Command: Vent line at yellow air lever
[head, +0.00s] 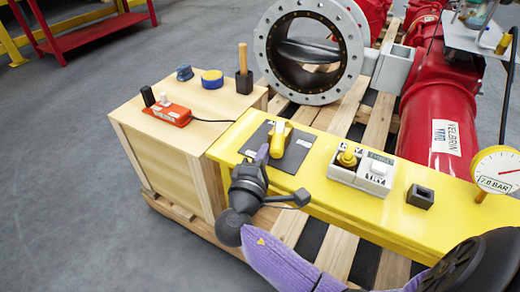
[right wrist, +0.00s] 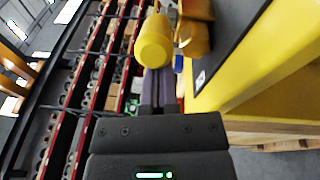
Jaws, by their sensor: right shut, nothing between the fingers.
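The yellow air lever (head: 278,138) stands on a dark plate (head: 298,152) fixed to the top of the yellow bench. My right gripper (head: 262,154) is just left of the lever, its narrow fingers shut and empty. In the right wrist view the lever's rounded yellow handle (right wrist: 153,42) is just beyond the tips of the closed fingers (right wrist: 158,88). I cannot tell whether the fingers touch it. My left gripper is not in view.
Right of the lever are a control box (head: 362,173) with a yellow knob, a small black block (head: 420,196) and a pressure gauge (head: 497,172). A wooden crate (head: 160,140) holds a red pendant (head: 167,113) and small items. A large valve ring (head: 262,55) stands behind.

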